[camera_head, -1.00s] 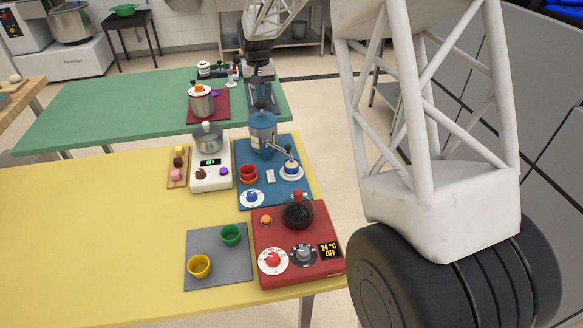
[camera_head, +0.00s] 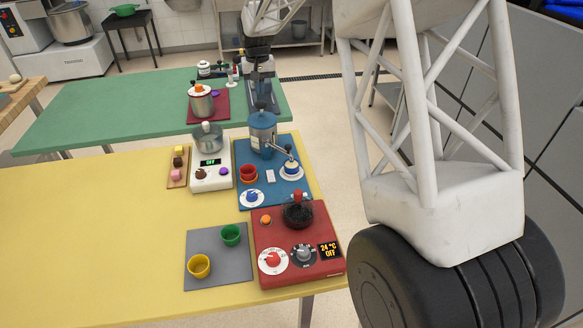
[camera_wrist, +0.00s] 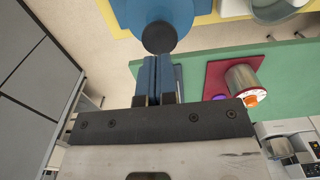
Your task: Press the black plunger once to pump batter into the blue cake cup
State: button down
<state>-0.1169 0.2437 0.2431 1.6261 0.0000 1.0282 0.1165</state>
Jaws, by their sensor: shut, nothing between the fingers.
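The blue batter dispenser (camera_head: 262,135) stands on a blue mat at the right of the yellow table. Its black plunger (camera_wrist: 160,37) shows as a round knob in the wrist view, just past my fingertips. The blue cake cup (camera_head: 291,168) sits on a white disc beneath the dispenser's spout arm. My gripper (camera_head: 263,103) is shut and empty, pointing down above the dispenser's top; its blue fingers also show in the wrist view (camera_wrist: 157,60). Whether the fingertips touch the plunger I cannot tell. In the head view the plunger is hard to make out by the fingers.
Red cups (camera_head: 248,173) and a white dial are on the blue mat. A red heater unit (camera_head: 296,272) with a dark pot is in front. A scale with a metal bowl (camera_head: 208,138) stands to the left. Green and yellow cups sit on a grey mat (camera_head: 232,266). The yellow table's left side is clear.

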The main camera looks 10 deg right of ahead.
jog(key=shift+r, duration=2.5)
jog(key=s+d+r, duration=0.2)
jog(key=s+r, duration=0.1)
jog(key=s, duration=0.6)
jog(key=s+d+r+t, duration=0.1)
jog(key=s+d+r, duration=0.15)
jog(key=s, duration=0.65)
jog(key=s+d+r, duration=0.2)
jog(key=s+r, duration=0.1)
jog(key=s, duration=0.6)
jog(key=s+d+f, duration=0.1)
jog(key=s+f, duration=0.1)
jog(key=s, duration=0.7)
jog(key=s+d+f+t, duration=0.1)
jog(key=s+f, duration=0.1)
jog(key=s, duration=0.7)
jog(key=s+d+f, duration=0.1)
jog(key=s+f, duration=0.1)
jog(key=s, duration=0.7)
jog(key=shift+d+f+t, duration=0.3)
jog(key=shift+d, duration=0.05)
